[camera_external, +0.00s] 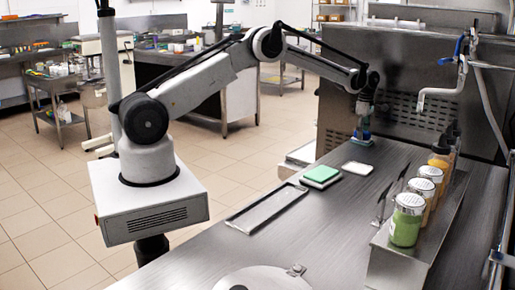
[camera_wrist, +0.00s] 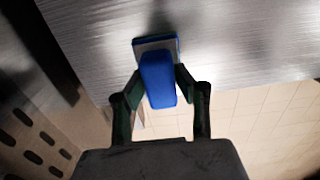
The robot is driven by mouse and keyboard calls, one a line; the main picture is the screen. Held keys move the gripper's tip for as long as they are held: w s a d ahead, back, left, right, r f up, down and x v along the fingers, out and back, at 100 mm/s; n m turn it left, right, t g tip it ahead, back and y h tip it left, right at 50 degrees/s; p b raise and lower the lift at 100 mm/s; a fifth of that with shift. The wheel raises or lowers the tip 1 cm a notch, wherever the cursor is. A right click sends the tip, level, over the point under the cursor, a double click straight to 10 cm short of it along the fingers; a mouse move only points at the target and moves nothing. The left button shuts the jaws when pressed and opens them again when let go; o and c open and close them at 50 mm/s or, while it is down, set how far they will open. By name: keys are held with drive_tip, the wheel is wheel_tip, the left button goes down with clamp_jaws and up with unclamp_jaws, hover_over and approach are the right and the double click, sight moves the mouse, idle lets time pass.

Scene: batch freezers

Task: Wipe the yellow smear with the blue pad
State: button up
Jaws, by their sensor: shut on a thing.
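My gripper (camera_external: 363,127) is at the far end of the steel worktop, next to the perforated metal panel. In the wrist view, my gripper (camera_wrist: 160,85) is shut on the blue handle of the blue pad (camera_wrist: 157,80). A grey plate and a blue edge show beyond the handle. In the external view, the blue pad (camera_external: 362,141) is small beneath the fingers, at or just above the steel surface; I cannot tell if it touches. I cannot make out a yellow smear in either view.
A green pad (camera_external: 321,173) and a white pad (camera_external: 357,168) lie nearby on the worktop (camera_external: 330,225). A shallow metal tray (camera_external: 266,207) is nearer, along the left edge. Several shaker jars (camera_external: 407,222) stand on a raised shelf at right, below a tap (camera_external: 440,97).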

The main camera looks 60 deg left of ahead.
sight(370, 140)
drive_tip(key=shift+w+d, duration=0.1)
drive_tip(key=shift+w, duration=0.45)
drive_tip(key=shift+w+d+r, duration=0.1)
drive_tip(key=shift+w+d, duration=0.05)
drive_tip(key=shift+d, duration=0.15)
drive_tip(key=shift+w+d, duration=0.1)
drive_tip(key=shift+d, duration=0.75)
drive_tip(key=shift+w+d+b, duration=0.2)
drive_tip(key=shift+d+b, duration=0.05)
drive_tip(key=shift+b, duration=0.05)
drive_tip(key=shift+w+d, duration=0.35)
drive_tip(key=shift+d, duration=0.55)
drive_tip(key=shift+w+d, duration=0.3)
drive_tip(key=shift+d, duration=0.6)
drive_tip(key=shift+d+r, duration=0.15)
drive_tip(key=shift+r, duration=0.05)
wheel_tip(370, 140, up, 8)
drive_tip(key=p, duration=0.1)
drive_tip(key=shift+f+p, duration=0.2)
drive_tip(key=shift+p, duration=0.1)
